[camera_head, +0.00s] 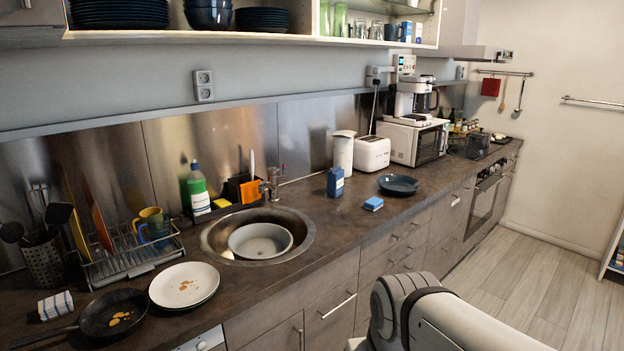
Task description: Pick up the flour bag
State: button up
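I cannot make out a thing that is clearly a flour bag. A small upright blue package (335,182) stands on the counter right of the sink; its label is too small to read. A small blue and white packet (373,203) lies flat in front of it, near the counter edge. White parts of my own arm show at the bottom right, in front of the drawers. My gripper is not in view.
The dark counter (330,222) holds a sink (298,236), dish rack (130,258), pan (115,314), stacked plates (184,285), dark plate (399,185), toaster (372,153) and microwave (412,143). An open shelf (290,38) hangs above. The floor (535,285) at right is clear.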

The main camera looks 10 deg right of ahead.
aim_at(335, 177)
jog(key=z, duration=1.35)
jog(key=i, duration=2.6)
jog(key=u, duration=2.5)
jog(key=i, duration=0.7)
jog(key=z, duration=0.35)
